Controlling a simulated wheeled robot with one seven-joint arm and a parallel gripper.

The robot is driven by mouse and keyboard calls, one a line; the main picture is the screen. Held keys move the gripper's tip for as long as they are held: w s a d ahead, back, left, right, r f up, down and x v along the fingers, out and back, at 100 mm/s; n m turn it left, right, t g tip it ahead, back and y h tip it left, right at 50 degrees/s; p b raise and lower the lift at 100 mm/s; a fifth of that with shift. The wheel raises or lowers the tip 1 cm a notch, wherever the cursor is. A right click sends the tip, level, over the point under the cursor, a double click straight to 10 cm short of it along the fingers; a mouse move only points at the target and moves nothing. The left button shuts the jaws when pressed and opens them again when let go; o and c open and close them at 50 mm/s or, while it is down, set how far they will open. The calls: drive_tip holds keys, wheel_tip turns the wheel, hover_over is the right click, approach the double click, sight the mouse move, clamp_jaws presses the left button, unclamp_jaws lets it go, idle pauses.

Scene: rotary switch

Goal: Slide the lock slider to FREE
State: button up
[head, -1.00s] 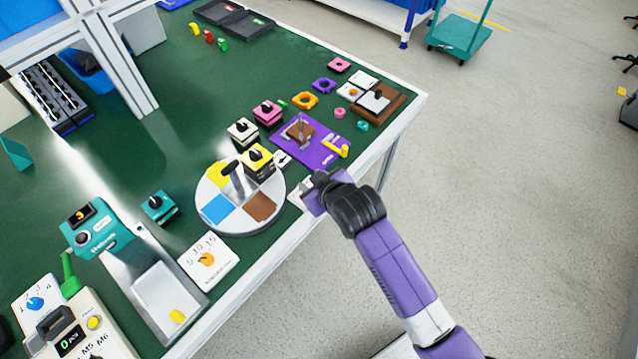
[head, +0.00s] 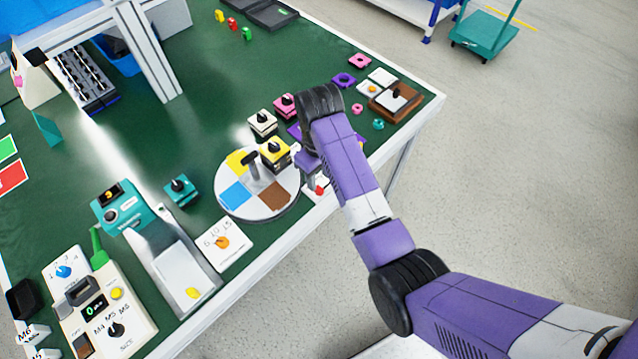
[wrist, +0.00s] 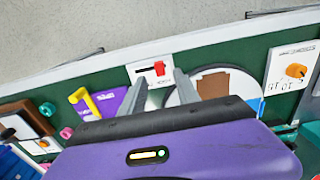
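The lock slider is a red knob (wrist: 158,68) on a small white plate (wrist: 140,77) at the table's edge. In the wrist view the knob sits at the right part of a dark slot; the plate's lettering is too small to read. In the head view the red knob (head: 320,189) shows just below my gripper (head: 312,181), with the plate partly hidden. My gripper (wrist: 160,80) is open, its two fingers apart. In the wrist view the knob appears between the fingertips; I cannot tell whether they touch it.
A round turntable (head: 228,205) with coloured sectors and a black handle stands close to the left of my gripper. A purple board (wrist: 106,101) with a yellow handle (wrist: 84,102) is on the other side.

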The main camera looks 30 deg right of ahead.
sight(319, 189)
drive_tip(key=shift+f, duration=2.6)
clamp_jaws()
